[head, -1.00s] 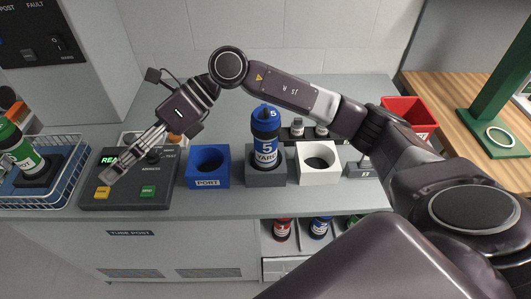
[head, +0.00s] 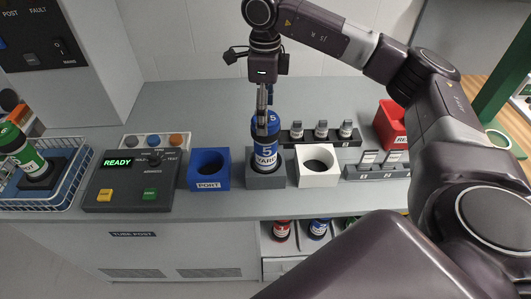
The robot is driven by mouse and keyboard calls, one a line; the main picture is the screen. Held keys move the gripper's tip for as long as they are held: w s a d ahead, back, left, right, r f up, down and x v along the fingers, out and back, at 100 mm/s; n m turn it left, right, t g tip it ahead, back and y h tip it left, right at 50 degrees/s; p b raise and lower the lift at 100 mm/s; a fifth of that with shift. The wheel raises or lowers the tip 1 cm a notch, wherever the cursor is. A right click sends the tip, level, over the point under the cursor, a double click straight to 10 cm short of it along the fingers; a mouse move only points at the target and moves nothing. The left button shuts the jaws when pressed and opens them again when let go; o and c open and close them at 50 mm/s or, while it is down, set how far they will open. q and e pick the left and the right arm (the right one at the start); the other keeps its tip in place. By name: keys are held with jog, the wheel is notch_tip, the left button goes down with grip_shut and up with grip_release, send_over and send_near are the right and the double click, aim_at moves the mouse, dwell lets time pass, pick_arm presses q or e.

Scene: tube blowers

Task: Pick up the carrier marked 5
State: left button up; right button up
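The carrier marked 5 (head: 266,155) is a blue cylinder with a white band lettered YARD. It stands upright in the grey socket block (head: 266,181) on the counter. My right gripper (head: 262,128) points down in front of the carrier's top and overlaps it in the head view. Its fingers are seen edge-on as one narrow strip, so I cannot tell their opening or whether they touch the carrier. My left gripper is out of view.
A blue PORT block (head: 209,184) stands left of the socket and a white block (head: 317,179) right of it. A black rack (head: 292,134) with small bottles is behind. A control panel (head: 110,195) and a wire basket (head: 68,195) with a green carrier (head: 28,160) are at left.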

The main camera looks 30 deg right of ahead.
jog(key=shift+f+p, duration=0.35)
jog(key=shift+f, duration=1.2)
jog(key=shift+c, duration=0.3)
jog(key=shift+s, duration=0.1)
jog(key=c, duration=1.8)
jog(key=shift+r, duration=0.15)
